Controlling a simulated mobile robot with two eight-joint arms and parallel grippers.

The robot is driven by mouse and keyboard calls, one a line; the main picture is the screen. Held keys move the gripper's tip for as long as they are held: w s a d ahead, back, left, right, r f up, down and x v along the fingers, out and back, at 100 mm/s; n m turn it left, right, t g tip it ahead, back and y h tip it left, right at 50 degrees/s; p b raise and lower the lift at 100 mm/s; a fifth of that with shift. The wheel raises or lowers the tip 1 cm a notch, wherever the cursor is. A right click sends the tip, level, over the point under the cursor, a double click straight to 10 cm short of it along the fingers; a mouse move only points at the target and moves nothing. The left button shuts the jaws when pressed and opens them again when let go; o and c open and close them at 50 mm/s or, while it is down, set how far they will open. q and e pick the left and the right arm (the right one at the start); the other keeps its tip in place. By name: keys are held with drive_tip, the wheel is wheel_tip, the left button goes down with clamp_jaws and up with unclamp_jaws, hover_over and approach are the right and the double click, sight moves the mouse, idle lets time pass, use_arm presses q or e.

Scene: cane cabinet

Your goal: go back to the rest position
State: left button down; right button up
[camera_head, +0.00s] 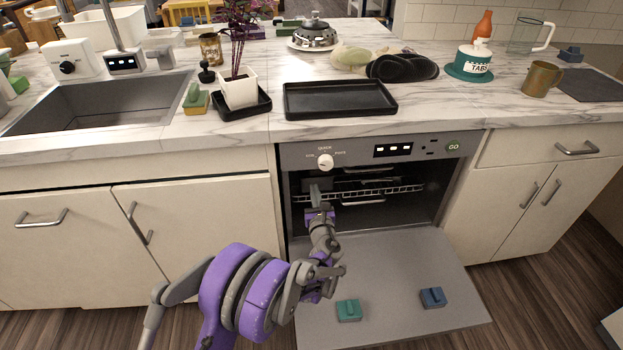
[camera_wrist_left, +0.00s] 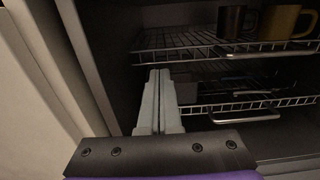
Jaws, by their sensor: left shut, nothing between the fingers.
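My left gripper (camera_head: 315,190) is at the mouth of the open dishwasher, near the left side of its opening. Its two grey fingers (camera_wrist_left: 158,100) are pressed together in the left wrist view and hold nothing. They point toward the racks. My right gripper is in neither view.
The dishwasher door (camera_head: 400,275) is folded down below my arm, with a green block (camera_head: 349,310) and a blue block (camera_head: 433,297) on it. A dark mug (camera_wrist_left: 229,20) and a yellow-brown mug (camera_wrist_left: 283,21) stand on the upper rack (camera_wrist_left: 200,42). A black tray (camera_head: 340,98) is on the counter above.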

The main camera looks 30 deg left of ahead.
use_arm(q)
drive_tip(key=v, duration=0.3)
drive_tip(key=shift+s+d, duration=0.15)
drive_tip(key=shift+s, duration=0.15)
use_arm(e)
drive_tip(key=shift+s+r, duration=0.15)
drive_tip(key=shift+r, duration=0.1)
